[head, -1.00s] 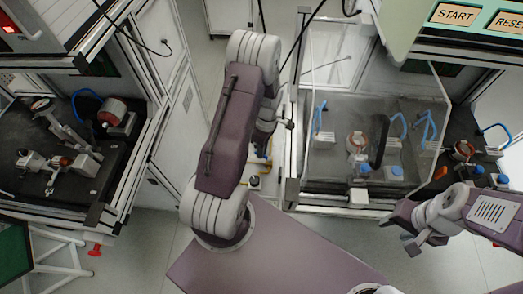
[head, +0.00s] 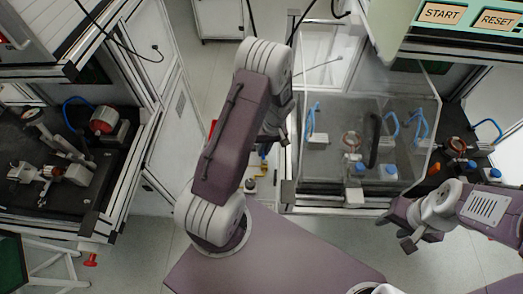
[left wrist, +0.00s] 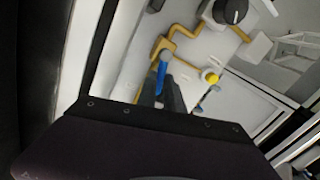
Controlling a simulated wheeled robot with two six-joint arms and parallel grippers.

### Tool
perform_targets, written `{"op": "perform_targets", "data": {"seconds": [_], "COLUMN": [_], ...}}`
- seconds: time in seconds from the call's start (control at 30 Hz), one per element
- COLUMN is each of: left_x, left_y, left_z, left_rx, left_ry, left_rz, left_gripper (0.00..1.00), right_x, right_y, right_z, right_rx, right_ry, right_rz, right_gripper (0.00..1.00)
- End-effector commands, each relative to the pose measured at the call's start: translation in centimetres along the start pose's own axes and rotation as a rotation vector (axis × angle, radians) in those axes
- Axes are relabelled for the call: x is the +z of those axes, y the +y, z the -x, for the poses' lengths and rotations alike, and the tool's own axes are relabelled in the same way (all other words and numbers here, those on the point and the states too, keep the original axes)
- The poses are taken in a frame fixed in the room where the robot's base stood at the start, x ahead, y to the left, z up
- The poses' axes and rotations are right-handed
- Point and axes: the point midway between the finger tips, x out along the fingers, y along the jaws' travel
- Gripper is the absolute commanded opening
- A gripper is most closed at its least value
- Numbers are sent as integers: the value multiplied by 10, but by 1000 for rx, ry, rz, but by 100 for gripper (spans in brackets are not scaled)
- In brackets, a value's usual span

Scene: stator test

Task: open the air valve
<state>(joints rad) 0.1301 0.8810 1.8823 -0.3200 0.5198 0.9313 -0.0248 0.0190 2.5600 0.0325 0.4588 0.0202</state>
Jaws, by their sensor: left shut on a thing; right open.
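The air valve's blue handle (left wrist: 161,78) shows in the left wrist view, on a white panel among yellow pipes. My left gripper (left wrist: 171,97) has its dark fingers close together on the lower part of the handle, with the blue top showing above them. In the head view my left arm largely hides this gripper and the valve; only bits of yellow pipe (head: 264,166) show beside the arm. My right gripper (head: 397,231) is open and empty, in front of the right-hand station.
A black knob (left wrist: 232,10) and a yellow round part (left wrist: 210,77) sit near the valve. A clear-covered station (head: 350,160) with blue tubes stands right of my left arm. A dark bench (head: 75,200) with a red motor (head: 103,120) is at left. Floor shows between them.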

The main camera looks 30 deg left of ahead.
Motion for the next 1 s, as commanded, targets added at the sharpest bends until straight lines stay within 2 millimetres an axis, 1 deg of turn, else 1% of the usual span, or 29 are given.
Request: {"op": "perform_targets", "data": {"seconds": [0.2,0.4,0.63,1.0], "left_x": [0,1,2,2], "left_y": [6,9,10,11], "left_z": [2,2,3,3], "left_rx": [3,2,2,3], "left_ry": [32,48,58,60], "left_rz": [-139,-225,-272,-281], "left_gripper": [0,0,0,0], "right_x": [0,0,1,1], "right_y": [0,0,0,0], "right_z": [-3,-5,-6,-6], "right_rx": [0,0,0,0], "right_ry": [0,0,0,0], "right_rz": [0,0,0,0], "right_gripper": [44,44,44,44]}}
